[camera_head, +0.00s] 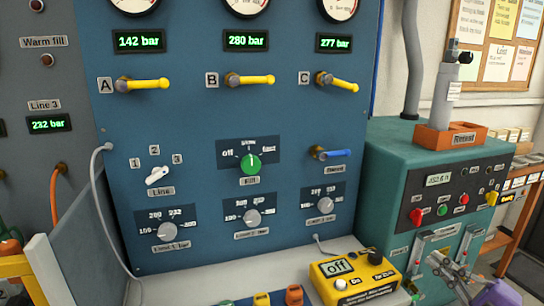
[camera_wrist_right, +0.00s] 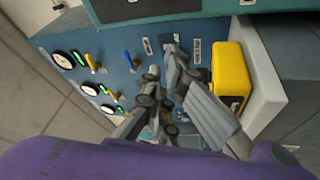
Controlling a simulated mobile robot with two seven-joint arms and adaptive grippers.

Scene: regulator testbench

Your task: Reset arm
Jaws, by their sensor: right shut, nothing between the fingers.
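My right gripper (camera_head: 447,268) is at the lower right of the head view, in front of the teal bench unit (camera_head: 385,165). Its fingers are shut and empty. In the right wrist view my gripper (camera_wrist_right: 168,65) points toward the blue panel (camera_wrist_right: 110,45), with the yellow box (camera_wrist_right: 230,75) to the right of its fingers. My purple forearm fills the bottom of that view. My left gripper is not in view.
The blue panel (camera_head: 200,125) carries gauges, yellow levers A (camera_head: 150,84), B (camera_head: 255,80) and C (camera_head: 343,83), a blue lever (camera_head: 330,153), a green knob (camera_head: 250,165) and a white line selector (camera_head: 160,174). A yellow device (camera_head: 355,277) reading "off" stands on the bench left of my gripper.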

